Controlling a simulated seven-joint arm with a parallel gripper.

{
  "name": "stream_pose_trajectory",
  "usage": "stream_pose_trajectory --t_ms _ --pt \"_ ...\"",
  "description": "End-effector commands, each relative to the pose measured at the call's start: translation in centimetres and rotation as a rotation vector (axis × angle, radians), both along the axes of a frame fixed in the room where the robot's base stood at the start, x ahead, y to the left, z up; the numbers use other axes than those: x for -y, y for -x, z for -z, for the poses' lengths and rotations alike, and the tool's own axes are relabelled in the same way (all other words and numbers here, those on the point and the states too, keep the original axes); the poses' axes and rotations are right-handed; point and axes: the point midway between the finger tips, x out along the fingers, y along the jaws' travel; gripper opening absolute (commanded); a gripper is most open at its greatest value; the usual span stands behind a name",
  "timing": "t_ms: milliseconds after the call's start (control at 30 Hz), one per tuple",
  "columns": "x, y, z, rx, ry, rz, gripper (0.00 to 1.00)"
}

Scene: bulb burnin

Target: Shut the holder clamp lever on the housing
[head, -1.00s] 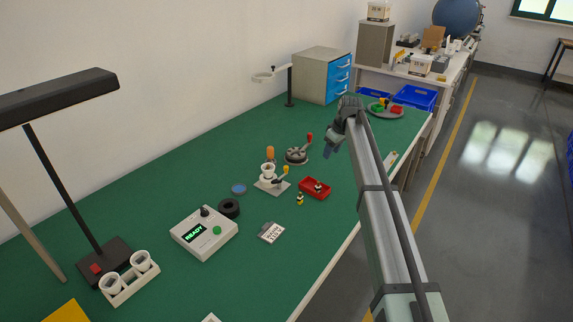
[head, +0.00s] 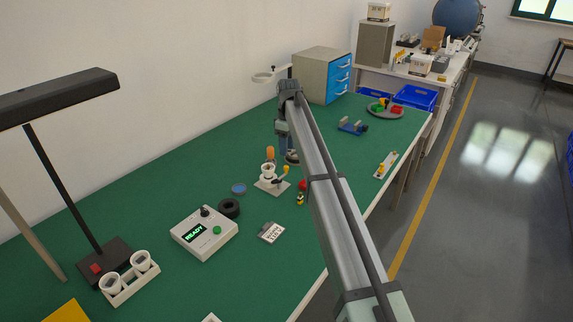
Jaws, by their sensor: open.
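The housing (head: 272,184) is a pale flat base with a white cup-shaped holder (head: 268,170) on it, near the middle of the green bench. An upright orange handle (head: 270,153) stands at its back. A yellow-orange handle on a dark arm (head: 285,170) sticks up at its right side. I cannot tell which handle is the clamp lever. My gripper (head: 288,147) points down behind and slightly right of the housing, apart from the handles as far as I can see. It is open and empty; its fingertips are small and partly merged with things behind.
My arm covers most of a red tray (head: 302,184) and a round grey fixture (head: 292,156). A small yellow-black part (head: 300,199) stands right of the housing. A black ring (head: 229,208), a blue disc (head: 238,189) and a READY tester (head: 204,233) are front left.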

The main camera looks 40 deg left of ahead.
Motion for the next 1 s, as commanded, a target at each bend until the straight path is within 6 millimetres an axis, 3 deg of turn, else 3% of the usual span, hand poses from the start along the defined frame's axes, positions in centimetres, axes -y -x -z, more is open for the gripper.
stream_pose_trajectory --t_ms 200,400,600,933,1000 --pt "0.1 0.2 3.9 -0.001 0.0 0.0 0.46" --pt "0.1 0.3 6.5 0.0 0.0 0.0 0.46" --pt "0.1 0.4 7.6 0.0 -0.001 0.0 0.46" --pt "0.1 0.4 7.9 0.001 -0.001 0.0 0.46" --pt "0.1 0.4 7.9 0.001 -0.001 0.0 0.4"
